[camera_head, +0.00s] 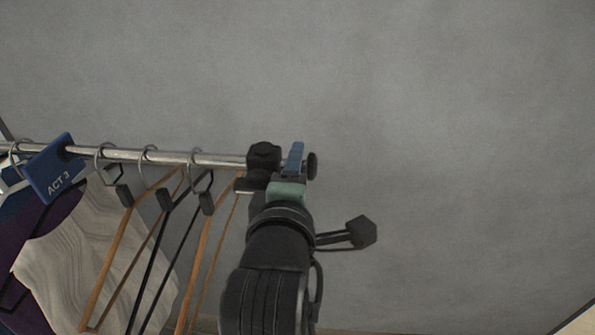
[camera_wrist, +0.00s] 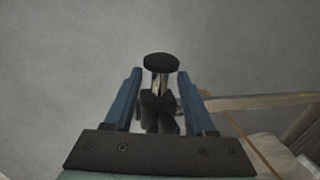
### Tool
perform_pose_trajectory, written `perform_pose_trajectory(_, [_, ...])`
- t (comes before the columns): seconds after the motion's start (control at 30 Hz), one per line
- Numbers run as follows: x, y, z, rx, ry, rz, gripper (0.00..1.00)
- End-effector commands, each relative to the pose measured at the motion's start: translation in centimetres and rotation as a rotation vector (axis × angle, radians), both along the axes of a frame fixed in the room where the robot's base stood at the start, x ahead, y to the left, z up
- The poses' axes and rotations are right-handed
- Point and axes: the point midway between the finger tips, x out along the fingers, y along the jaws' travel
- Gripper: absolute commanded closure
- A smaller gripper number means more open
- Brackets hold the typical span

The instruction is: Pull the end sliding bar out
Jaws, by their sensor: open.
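The end sliding bar (camera_wrist: 161,84) is a short chrome rod with a round black knob (camera_wrist: 161,62) on its tip, coming out of a black bracket (camera_wrist: 159,110). In the head view the knob (camera_head: 312,166) shows just right of my gripper (camera_head: 295,158), and the bracket (camera_head: 264,154) sits at the right end of the rail. In the wrist view my gripper (camera_wrist: 157,74) is open, with one blue finger on each side of the bar. Gaps show between the fingers and the bar. In the head view my gripper hides most of the bar.
The chrome rail (camera_head: 222,159) runs left from the bracket. Several hangers hang on it, with a pale garment (camera_head: 105,235) and a blue "ACT 3" tag (camera_head: 55,170). A plain grey wall (camera_head: 450,130) is behind. The space right of the knob looks clear.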

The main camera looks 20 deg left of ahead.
Motion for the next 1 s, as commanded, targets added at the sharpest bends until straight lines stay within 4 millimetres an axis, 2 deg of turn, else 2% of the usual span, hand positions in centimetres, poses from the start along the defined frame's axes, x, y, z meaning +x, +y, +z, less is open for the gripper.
perform_pose_trajectory(0.2, [1.5, 0.5, -0.3, 0.0, 0.0, 0.001, 0.44])
perform_pose_trajectory(0.5, [1.6, 0.5, -0.3, 0.0, 0.0, 0.0, 0.46])
perform_pose_trajectory(0.8, [1.6, 0.5, -0.3, 0.0, 0.0, 0.0, 1.0])
perform_pose_trajectory(1.0, [1.6, 0.5, -0.4, 0.0, 0.0, 0.0, 1.0])
